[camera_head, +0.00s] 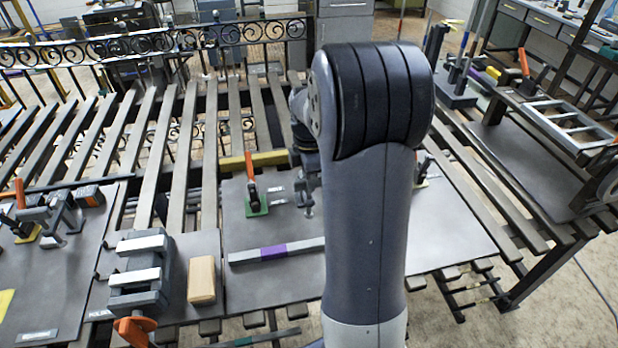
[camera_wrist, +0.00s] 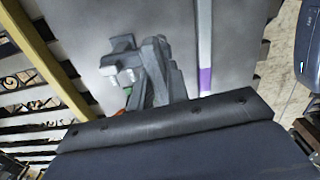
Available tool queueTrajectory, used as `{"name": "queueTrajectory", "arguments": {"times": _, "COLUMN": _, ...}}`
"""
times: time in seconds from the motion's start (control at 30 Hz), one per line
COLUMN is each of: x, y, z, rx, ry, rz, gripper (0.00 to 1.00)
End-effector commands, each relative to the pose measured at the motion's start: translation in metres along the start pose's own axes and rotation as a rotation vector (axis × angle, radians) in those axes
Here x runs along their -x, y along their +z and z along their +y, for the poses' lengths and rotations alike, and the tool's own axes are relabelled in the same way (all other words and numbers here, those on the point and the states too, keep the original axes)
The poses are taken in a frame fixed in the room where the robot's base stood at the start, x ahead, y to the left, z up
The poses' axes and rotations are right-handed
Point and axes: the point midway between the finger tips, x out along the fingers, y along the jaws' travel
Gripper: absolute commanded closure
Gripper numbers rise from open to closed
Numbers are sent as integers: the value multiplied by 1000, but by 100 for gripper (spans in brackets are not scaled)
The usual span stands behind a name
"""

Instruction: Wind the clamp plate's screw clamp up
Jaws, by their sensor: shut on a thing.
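The clamp plate (camera_head: 236,228) is a flat grey plate on the slatted bench, partly hidden behind my arm. The grey screw clamp (camera_head: 307,206) stands on it, just left of my arm, with its upper part mostly hidden. My gripper (camera_wrist: 158,75) reaches down over the plate and is shut on part of the screw clamp. The exact grip and the screw's height cannot be made out. A toggle clamp with an orange handle (camera_head: 250,168) and green base stands upright to the left. A grey bar with a purple band (camera_head: 273,252) lies along the plate's near side.
Left of the plate stand a grey vise (camera_head: 140,268) with an orange knob and a tan wooden block (camera_head: 201,279). A yellow bar (camera_head: 253,160) runs along the plate's far edge. A scrolled iron fence (camera_head: 95,47) stands behind the slats. A framed rack (camera_head: 567,125) is at right.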

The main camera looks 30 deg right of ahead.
Motion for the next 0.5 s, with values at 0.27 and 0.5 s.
{"name": "queueTrajectory", "arguments": {"times": 0.27, "x": -4, "y": 0, "z": -2, "rx": 74, "ry": -10, "rz": 2, "gripper": 100}}
{"name": "queueTrajectory", "arguments": {"times": 0.5, "x": -4, "y": 0, "z": -3, "rx": 85, "ry": -11, "rz": 2, "gripper": 100}}
